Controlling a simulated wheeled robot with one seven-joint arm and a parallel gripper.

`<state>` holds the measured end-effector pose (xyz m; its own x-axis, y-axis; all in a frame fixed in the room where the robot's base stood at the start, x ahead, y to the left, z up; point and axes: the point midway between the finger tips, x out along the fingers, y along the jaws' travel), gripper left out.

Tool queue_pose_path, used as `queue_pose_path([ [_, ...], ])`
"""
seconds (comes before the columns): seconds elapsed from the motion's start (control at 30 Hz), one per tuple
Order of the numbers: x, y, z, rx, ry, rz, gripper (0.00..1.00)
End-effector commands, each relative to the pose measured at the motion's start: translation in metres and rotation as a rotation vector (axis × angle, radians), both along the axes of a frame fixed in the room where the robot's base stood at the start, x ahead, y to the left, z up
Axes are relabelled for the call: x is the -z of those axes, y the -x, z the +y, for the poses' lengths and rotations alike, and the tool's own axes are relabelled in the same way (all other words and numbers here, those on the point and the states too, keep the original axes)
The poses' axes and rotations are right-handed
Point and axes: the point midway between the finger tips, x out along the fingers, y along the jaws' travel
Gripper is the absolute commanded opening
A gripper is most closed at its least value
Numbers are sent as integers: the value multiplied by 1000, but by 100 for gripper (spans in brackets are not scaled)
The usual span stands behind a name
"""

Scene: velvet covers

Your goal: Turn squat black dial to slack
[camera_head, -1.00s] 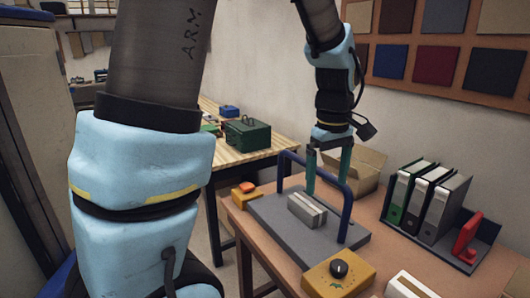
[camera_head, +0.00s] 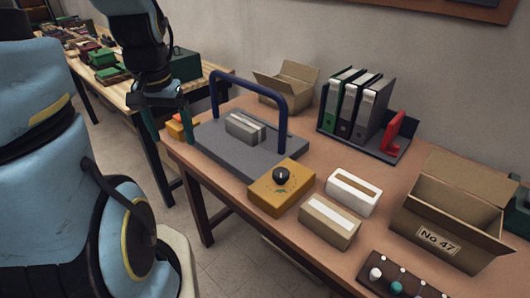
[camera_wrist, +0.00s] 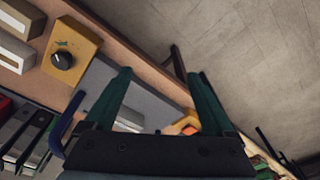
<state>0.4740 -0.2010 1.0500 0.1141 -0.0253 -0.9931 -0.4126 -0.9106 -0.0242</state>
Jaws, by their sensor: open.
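The squat black dial (camera_head: 281,175) sits on top of a yellow box (camera_head: 268,197) near the front edge of the table. A white mark shows on the dial, and a small green mark lies on the box beside it. In the wrist view the dial (camera_wrist: 62,59) and the yellow box (camera_wrist: 86,43) are at the upper left, off to the side of my fingers. My gripper (camera_head: 168,118) is open and empty, with green fingers, to the left of the dial by the table's left end. Its fingers also show in the wrist view (camera_wrist: 163,75).
A grey base (camera_head: 210,146) with a blue arched handle (camera_head: 283,125) stands left of the dial. White (camera_head: 353,190) and tan (camera_head: 328,224) slotted boxes stand right of it. A knob panel (camera_head: 385,262), an open carton (camera_head: 450,215) and binders (camera_head: 372,108) are further right.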

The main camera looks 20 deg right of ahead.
Motion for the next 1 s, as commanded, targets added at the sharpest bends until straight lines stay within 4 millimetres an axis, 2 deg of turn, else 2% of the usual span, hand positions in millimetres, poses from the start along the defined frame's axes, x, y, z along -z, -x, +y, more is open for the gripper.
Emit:
queue_pose_path([
  [0.03, 16, -7, -26, 171, -15, 7, 89],
  [0.13, 28, -12, -83, 574, -48, 23, 89],
  [0.3, 41, 1, -176, 1218, -92, 47, 89],
  [0.43, 44, 18, -222, 1551, -110, 55, 89],
  [0.53, 43, 27, -240, 1691, -116, 59, 89],
  [0.67, 47, 31, -246, 1746, -119, 64, 89],
  [0.77, 58, 31, -246, 1745, -117, 67, 89],
  [1.0, 103, 31, -245, 1742, -118, 69, 89],
])
